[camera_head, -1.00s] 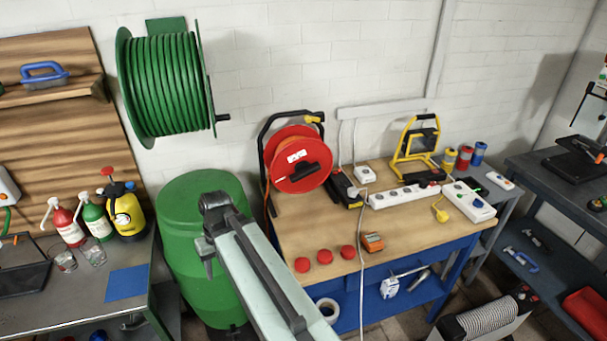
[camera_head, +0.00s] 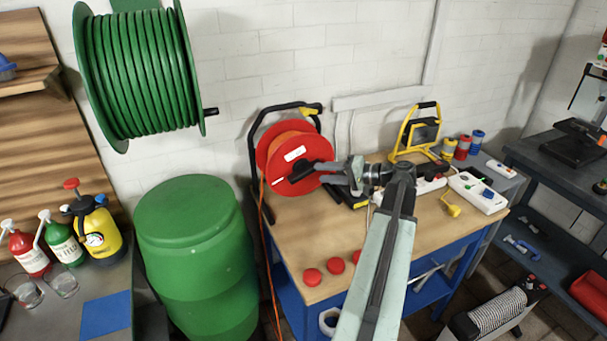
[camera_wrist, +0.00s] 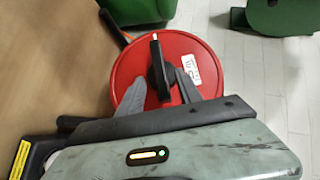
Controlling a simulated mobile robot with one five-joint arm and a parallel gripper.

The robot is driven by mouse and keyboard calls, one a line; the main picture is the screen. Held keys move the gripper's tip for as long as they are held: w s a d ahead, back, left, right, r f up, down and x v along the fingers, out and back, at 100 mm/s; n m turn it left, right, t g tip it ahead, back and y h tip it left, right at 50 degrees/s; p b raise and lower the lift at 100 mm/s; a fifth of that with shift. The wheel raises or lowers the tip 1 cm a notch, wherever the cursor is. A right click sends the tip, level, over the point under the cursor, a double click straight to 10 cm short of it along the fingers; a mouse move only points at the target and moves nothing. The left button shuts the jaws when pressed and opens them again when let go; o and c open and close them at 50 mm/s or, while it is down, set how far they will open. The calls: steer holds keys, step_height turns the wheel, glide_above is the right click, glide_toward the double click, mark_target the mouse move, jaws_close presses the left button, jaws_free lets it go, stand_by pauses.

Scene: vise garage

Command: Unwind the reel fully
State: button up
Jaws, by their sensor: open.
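The red cable reel (camera_head: 292,140) stands in its black frame on the wooden workbench, with orange cable wound behind its front disc. A black crank handle (camera_head: 302,173) sticks out from the disc's lower part. Orange cable (camera_head: 267,235) hangs from the reel down the bench's left side. My gripper (camera_head: 335,172) reaches the reel from the right. In the wrist view, my gripper (camera_wrist: 160,90) is open, its two grey fingers on either side of the black handle (camera_wrist: 158,72) in front of the red disc (camera_wrist: 192,45). Contact cannot be told.
A green hose reel (camera_head: 140,75) hangs on the wall above a green barrel (camera_head: 195,250). Red caps (camera_head: 312,277) lie along the bench's front. A yellow work lamp (camera_head: 415,132) and a white power strip (camera_head: 480,192) stand right of the reel.

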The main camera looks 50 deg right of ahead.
mark_target(310, 172)
steer(key=b+x, duration=0.1)
steer(key=x, duration=0.6)
steer(key=shift+w+a+f+b, duration=0.1)
steer(key=shift+w+a+b, duration=0.05)
steer(key=shift+b, duration=0.15)
jaws_close()
stand_by(0.9)
